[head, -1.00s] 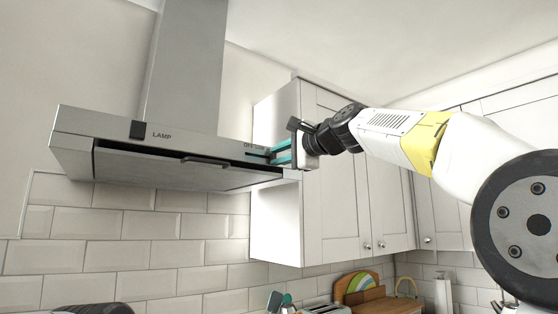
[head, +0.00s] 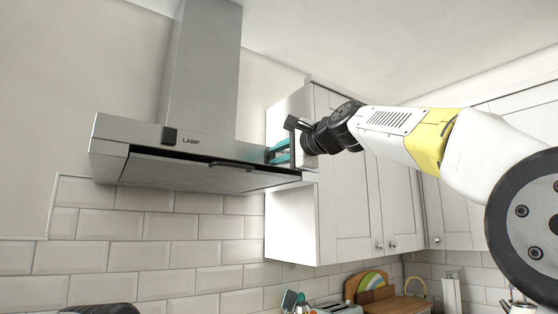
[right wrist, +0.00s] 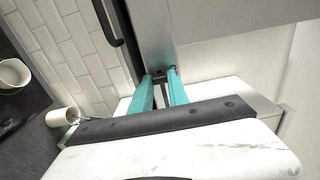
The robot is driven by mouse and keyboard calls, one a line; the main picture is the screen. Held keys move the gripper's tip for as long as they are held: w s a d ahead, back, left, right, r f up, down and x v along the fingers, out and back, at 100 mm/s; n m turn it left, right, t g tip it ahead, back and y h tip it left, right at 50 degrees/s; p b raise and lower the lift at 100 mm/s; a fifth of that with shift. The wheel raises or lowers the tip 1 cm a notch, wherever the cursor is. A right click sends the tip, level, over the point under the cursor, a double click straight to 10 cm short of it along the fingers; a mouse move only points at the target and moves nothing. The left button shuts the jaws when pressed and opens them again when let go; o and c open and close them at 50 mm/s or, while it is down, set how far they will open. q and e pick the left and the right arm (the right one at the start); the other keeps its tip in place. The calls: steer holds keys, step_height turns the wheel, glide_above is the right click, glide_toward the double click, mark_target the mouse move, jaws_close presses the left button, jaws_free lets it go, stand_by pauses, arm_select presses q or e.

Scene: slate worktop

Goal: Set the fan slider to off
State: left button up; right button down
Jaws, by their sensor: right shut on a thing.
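The steel range hood (head: 130,135) hangs on the wall in the head view, with a black lamp switch (head: 170,135) on its front. My right gripper (head: 267,154) is at the right part of the hood's front panel, teal fingers pointing left. In the right wrist view the teal fingertips (right wrist: 163,78) are closed on a small dark knob, the fan slider (right wrist: 159,74), at the panel. In the head view the slider and its labels are hidden behind the gripper, so its setting cannot be read. My left gripper is out of view.
A dark handle bar (head: 232,165) sticks out under the hood's front edge. White wall cupboards (head: 345,205) stand close on the right, behind my right arm. A toaster and boards (head: 370,288) are below. Tiled wall fills the space under the hood.

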steer(key=shift+a+f, duration=0.1)
steer(key=shift+a, duration=0.05)
steer(key=c, duration=1.2)
jaws_free()
steer(key=shift+s, duration=0.1)
steer(key=shift+c, duration=0.2)
steer(key=shift+s+d, duration=0.3)
steer(key=v, duration=0.7)
